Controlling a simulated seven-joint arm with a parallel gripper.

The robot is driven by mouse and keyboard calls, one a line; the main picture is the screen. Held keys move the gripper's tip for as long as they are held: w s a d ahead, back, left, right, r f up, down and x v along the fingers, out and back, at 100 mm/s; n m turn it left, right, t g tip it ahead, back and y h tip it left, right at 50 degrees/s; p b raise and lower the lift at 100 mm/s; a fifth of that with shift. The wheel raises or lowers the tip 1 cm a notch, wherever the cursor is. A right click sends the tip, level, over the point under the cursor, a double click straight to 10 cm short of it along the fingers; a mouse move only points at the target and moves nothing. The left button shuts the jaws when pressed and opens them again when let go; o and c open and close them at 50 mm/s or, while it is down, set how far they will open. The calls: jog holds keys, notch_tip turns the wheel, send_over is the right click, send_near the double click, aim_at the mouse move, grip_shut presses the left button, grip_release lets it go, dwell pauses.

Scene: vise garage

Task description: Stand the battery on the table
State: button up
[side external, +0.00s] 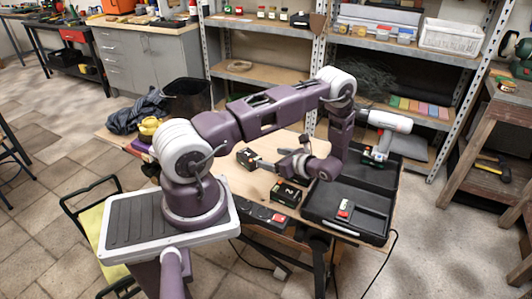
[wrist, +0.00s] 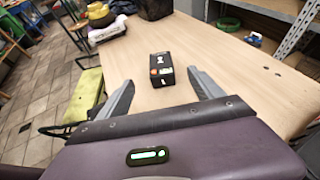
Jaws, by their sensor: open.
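A black block that looks like the battery (wrist: 161,70) rests on the table (wrist: 225,55), with orange, red and white marks on its near face and a white mark on top. It appears to lie low, but I cannot tell surely which side is down. In the side view the battery (side external: 246,158) is left of my gripper (side external: 264,162). My gripper (wrist: 160,80) is open and low over the table, its fingers apart on either side of the line to the battery. The battery sits just beyond the fingertips, not held.
A dark box marked "2" (side external: 285,193) stands near the front edge beside a power strip (side external: 262,217). An open black case (side external: 347,208) fills the right, with a drill (side external: 385,122) behind. Yellow and dark items (wrist: 98,14) lie at the far left end. Table around the battery is clear.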

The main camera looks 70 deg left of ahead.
jog(key=w+d+r+n+t+h, duration=0.15)
jog(key=d+r+n, duration=0.35)
jog(key=r, duration=0.6)
jog(key=d+r+n+h, duration=0.3)
jog(key=d+r, duration=0.4)
jog(key=r, duration=0.3)
jog(key=s+d+r+n+t+h, duration=0.2)
jog(key=s+d+r, duration=0.4)
jog(key=d, duration=0.4)
jog(key=s+d+r+n+t+h, duration=0.2)
jog(key=s+d+r+t+h, duration=0.3)
jog(key=d, duration=0.5)
notch_tip(320, 180, up, 2)
jog(key=shift+s+r+n+t, duration=0.15)
jog(key=shift+s+n+t, duration=0.25)
jog(key=shift+s+t, duration=0.45)
jog(key=shift+o, duration=0.4)
jog(key=shift+s+d+r+t+h, duration=0.1)
jog(key=shift+s+d+t+h, duration=0.05)
jog(key=shift+d+t+h, duration=0.25)
